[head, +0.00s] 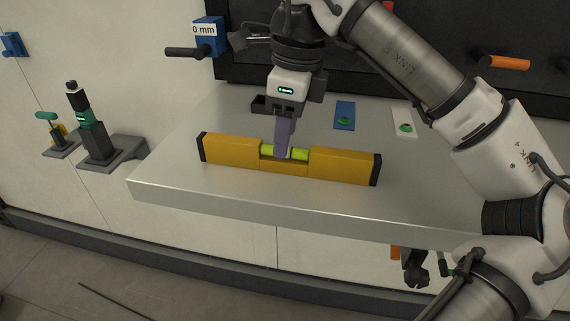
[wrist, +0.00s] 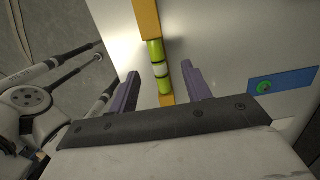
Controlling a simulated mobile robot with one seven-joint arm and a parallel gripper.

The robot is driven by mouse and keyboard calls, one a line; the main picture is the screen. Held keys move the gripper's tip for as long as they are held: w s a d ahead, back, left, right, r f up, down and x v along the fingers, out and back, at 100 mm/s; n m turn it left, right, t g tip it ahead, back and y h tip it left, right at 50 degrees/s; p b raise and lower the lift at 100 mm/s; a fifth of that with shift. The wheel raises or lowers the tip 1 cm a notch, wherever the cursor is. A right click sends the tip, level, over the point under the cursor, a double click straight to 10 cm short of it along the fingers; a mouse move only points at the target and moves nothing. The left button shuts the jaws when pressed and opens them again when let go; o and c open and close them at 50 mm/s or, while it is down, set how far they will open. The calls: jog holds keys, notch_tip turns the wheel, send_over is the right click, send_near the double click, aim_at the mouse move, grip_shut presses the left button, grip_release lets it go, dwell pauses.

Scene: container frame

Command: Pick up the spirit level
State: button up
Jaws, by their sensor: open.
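The spirit level (head: 233,151) is yellow with black end caps and a green vial in the middle. It stands on its long edge on the grey shelf (head: 160,181), near the shelf's front edge. My gripper (head: 283,153) points down at the level's middle, by the vial. In the wrist view my gripper (wrist: 160,86) is open, with one purple finger on each side of the level (wrist: 167,99). Gaps show between the fingers and the level there. Whether the fingertips reach down past its top cannot be told.
A blue block with a black handle (head: 208,38) is at the back left. Holders with tools (head: 98,135) are on the wall at left. Shelf space beside the level is clear.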

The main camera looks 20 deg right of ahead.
notch_tip(320, 180, down, 3)
jog(key=shift+f+b, duration=0.2)
jog(key=shift+b, duration=0.65)
jog(key=shift+a+r, duration=0.1)
jog(key=shift+c, duration=0.7)
grip_shut()
